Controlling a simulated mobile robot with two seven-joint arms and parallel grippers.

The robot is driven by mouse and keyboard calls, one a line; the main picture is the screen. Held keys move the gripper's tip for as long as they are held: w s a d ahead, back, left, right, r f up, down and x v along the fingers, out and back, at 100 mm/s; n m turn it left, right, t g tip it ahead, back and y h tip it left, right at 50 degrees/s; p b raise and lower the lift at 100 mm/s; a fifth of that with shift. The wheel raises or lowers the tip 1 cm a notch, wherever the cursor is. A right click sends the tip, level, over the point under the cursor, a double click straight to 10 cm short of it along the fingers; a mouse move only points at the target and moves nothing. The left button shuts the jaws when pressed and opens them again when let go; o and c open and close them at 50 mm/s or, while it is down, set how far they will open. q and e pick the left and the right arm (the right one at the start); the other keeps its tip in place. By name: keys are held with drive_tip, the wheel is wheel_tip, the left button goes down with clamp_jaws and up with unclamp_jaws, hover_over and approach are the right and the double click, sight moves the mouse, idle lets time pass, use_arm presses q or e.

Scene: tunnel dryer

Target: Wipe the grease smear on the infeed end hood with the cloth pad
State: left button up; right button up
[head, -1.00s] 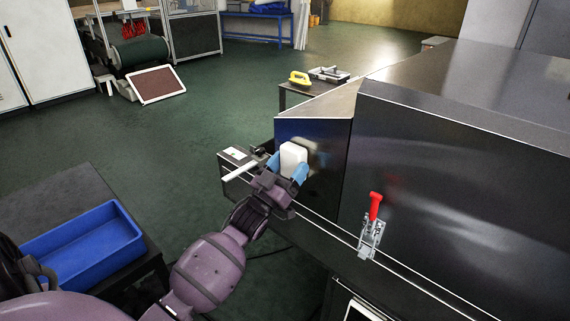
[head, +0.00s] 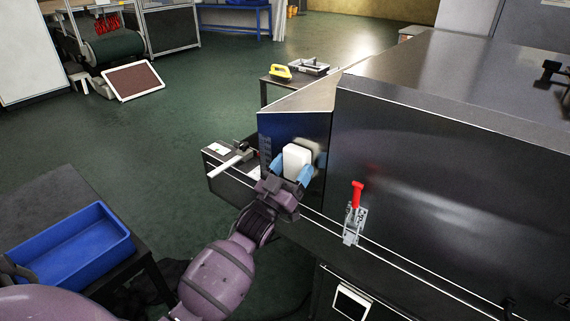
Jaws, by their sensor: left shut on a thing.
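The cloth pad (head: 296,161) is a white block held between the blue fingertips of my left gripper (head: 291,172). The gripper is shut on it, in front of the angled side face of the infeed end hood (head: 312,125). The pad looks close to or against that face; I cannot tell whether it touches. A brownish smudge around the pad's upper right edge may be the grease smear (head: 320,158) or a reflection; the pad hides part of that area. My right gripper is not in view.
A toggle clamp with a red handle (head: 357,195) stands out from the dryer's side. A ledge with a white bar (head: 231,164) juts out left of the hood. A blue tray (head: 118,227) sits on a dark table at lower left. A yellow-handled item (head: 281,72) lies on a table behind.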

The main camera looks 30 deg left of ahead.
use_arm(q)
drive_tip(key=shift+s+d+p, duration=0.15)
drive_tip(key=shift+d+p, duration=0.05)
drive_tip(key=shift+d, duration=0.75)
drive_tip(key=shift+s+d+p, duration=0.1)
drive_tip(key=shift+d+p, duration=0.1)
drive_tip(key=shift+d, duration=0.75)
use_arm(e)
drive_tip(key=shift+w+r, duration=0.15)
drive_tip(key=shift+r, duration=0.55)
use_arm(q)
drive_tip(key=s+p, duration=0.2)
drive_tip(key=s, duration=0.4)
drive_tip(key=shift+a, duration=0.25)
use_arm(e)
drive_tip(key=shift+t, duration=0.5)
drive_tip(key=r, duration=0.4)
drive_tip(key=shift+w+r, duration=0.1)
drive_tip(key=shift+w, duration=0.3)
